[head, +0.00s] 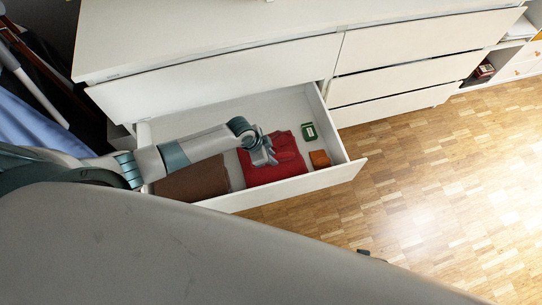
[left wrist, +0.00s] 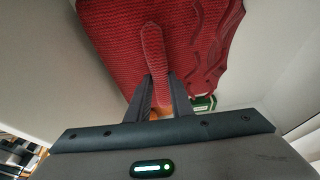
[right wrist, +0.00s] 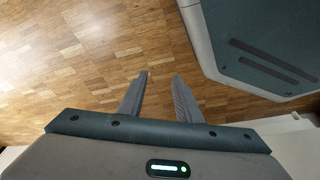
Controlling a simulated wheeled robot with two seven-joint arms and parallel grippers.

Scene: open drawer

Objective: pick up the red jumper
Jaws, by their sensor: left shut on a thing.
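The red jumper (head: 287,158) lies folded in the open drawer (head: 343,176). My left gripper (head: 264,159) is over the jumper and shut on a fold of it. In the left wrist view the knitted red jumper (left wrist: 205,45) fills the upper middle, and a ridge of it stands up between the two fingers of the left gripper (left wrist: 160,88). The far parts of the jumper lie in the drawer. My right gripper (right wrist: 160,82) shows in the right wrist view above the wooden floor, its fingers apart with nothing between them.
A brown folded cloth (head: 195,180) lies left of the jumper in the drawer. A green box (head: 309,132) and an orange-brown box (head: 320,159) lie to its right. The white dresser (head: 225,70) stands behind. The parquet floor (head: 430,170) at right is clear.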

